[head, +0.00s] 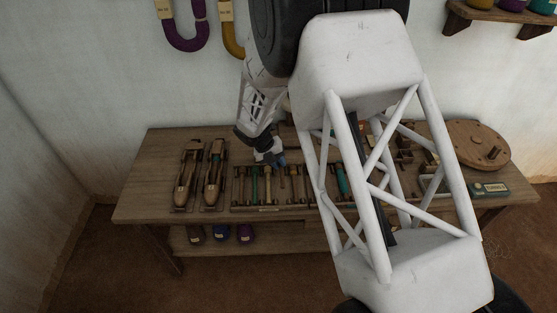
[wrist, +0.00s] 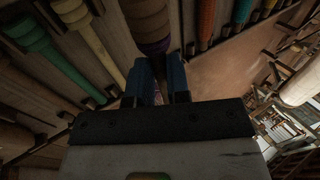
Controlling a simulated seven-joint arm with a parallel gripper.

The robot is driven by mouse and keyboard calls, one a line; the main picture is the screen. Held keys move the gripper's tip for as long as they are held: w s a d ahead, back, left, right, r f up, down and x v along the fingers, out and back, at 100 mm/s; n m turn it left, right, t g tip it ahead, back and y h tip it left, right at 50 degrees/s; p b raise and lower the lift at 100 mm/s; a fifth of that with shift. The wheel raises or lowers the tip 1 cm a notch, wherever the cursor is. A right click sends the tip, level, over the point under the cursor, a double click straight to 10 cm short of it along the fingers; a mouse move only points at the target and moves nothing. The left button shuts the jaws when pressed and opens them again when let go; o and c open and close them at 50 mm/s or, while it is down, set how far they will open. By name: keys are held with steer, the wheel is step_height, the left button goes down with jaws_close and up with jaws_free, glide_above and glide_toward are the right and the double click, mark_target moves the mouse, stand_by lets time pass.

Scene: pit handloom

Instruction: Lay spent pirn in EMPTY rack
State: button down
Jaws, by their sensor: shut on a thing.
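My gripper (head: 277,161) is over the pirn racks at the middle of the table. In the wrist view my gripper's blue fingers (wrist: 160,80) are shut on a tan wooden pirn (wrist: 149,20) with a dark band at its near end. The pirn's far end runs out of that view. A low wooden rack (head: 268,209) carries a small label I cannot read. It holds several pirns, including a green pirn (head: 254,186). More racked pirns continue to the right, one of them teal (head: 341,178). I cannot tell whether the held pirn touches a rack.
Two wooden shuttles (head: 187,177) lie left of the racks. A round wooden device (head: 470,145) and a small teal-faced meter (head: 489,189) are at the table's right. Yarn cones (head: 245,233) stand on the lower shelf. The table's left end is bare. My arm hides part of the table.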

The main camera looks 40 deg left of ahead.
steer(key=shift+f, duration=3.85)
steer(key=c, duration=0.7)
jaws_free()
steer(key=shift+r, duration=4)
